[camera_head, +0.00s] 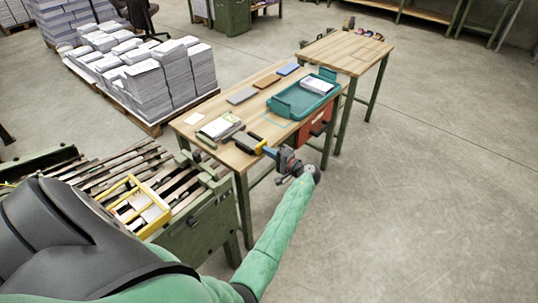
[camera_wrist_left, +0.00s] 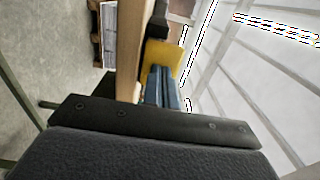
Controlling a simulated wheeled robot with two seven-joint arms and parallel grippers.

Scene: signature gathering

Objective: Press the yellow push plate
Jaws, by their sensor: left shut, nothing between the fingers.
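The yellow push plate (camera_head: 241,145) is at the front edge of the near wooden table, on a dark body. In the left wrist view the yellow plate (camera_wrist_left: 161,56) stands beside the wooden edge, straight beyond my fingers. My left gripper (camera_head: 268,151) is shut and empty, pointing at the plate from the right in the head view. In the left wrist view its blue-grey fingers (camera_wrist_left: 160,88) overlap the lower part of the plate. I cannot tell whether they touch it. My right gripper is in neither view.
The near table (camera_head: 205,150) holds a teal tray (camera_head: 279,108), a paper stack (camera_head: 219,127) and several flat items. A roller conveyor (camera_head: 95,172) with a yellow frame (camera_head: 125,186) is at left. Paper piles stand behind. Floor at right is clear.

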